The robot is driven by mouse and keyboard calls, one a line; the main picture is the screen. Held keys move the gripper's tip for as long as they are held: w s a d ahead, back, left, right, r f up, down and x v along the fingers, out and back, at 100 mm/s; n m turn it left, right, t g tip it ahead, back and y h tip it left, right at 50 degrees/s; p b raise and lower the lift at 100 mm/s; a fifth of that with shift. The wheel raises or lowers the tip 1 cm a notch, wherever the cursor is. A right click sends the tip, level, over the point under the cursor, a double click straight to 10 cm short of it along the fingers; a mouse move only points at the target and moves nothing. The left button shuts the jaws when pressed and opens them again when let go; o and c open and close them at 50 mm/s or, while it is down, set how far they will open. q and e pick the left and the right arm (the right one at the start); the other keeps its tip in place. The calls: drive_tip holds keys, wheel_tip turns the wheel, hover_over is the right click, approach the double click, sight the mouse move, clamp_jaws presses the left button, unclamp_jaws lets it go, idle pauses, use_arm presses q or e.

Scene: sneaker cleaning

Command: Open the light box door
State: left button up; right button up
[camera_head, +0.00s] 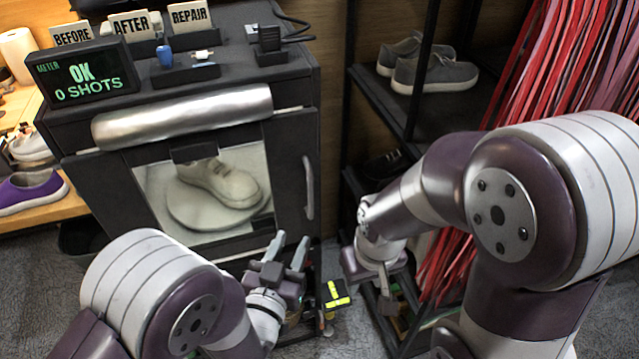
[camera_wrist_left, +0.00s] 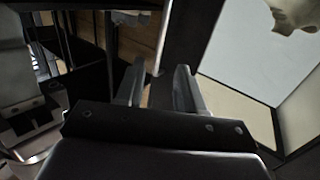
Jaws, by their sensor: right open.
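The light box (camera_head: 290,130) is a dark cabinet. Its door (camera_head: 100,188) looks shut and has a window showing a pale sneaker (camera_head: 222,182) on a round turntable (camera_head: 185,215). A grey vertical handle (camera_head: 308,187) is on the door's right edge. My left gripper (camera_head: 287,245) is open just below the handle, fingers pointing up toward the door. In the left wrist view, the left gripper (camera_wrist_left: 158,78) shows its fingers apart, with a thin pale bar (camera_wrist_left: 162,42), likely the handle, just beyond them. My right gripper (camera_head: 382,292) is open and low, right of the box, its fingers partly hidden.
A black shelf rack (camera_head: 440,105) with grey shoes (camera_head: 435,74) stands to the right, beside hanging red laces (camera_head: 540,70). A meter display (camera_head: 82,75) reading "OK 0 SHOTS" sits on the box. A yellow-and-black item (camera_head: 336,296) lies between my grippers.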

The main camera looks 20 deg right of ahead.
sight(309, 195)
use_arm(q)
drive_tip(key=x, duration=0.6)
drive_tip(key=r+p+x, duration=0.1)
drive_tip(key=x, duration=0.3)
drive_tip(key=shift+a+r, duration=0.1)
drive_tip(key=shift+a, duration=0.05)
drive_tip(key=shift+w+d+r, duration=0.1)
drive_tip(key=shift+w+d, duration=0.15)
drive_tip(key=shift+w, duration=0.3)
drive_tip(key=shift+w+d, duration=0.2)
drive_tip(key=shift+w, duration=0.05)
clamp_jaws()
use_arm(e)
drive_tip(key=shift+s+a+r, duration=0.2)
drive_tip(key=shift+r, duration=0.25)
drive_tip(key=shift+s+a+r, duration=0.15)
drive_tip(key=shift+s+r, duration=0.05)
drive_tip(key=shift+r, duration=0.2)
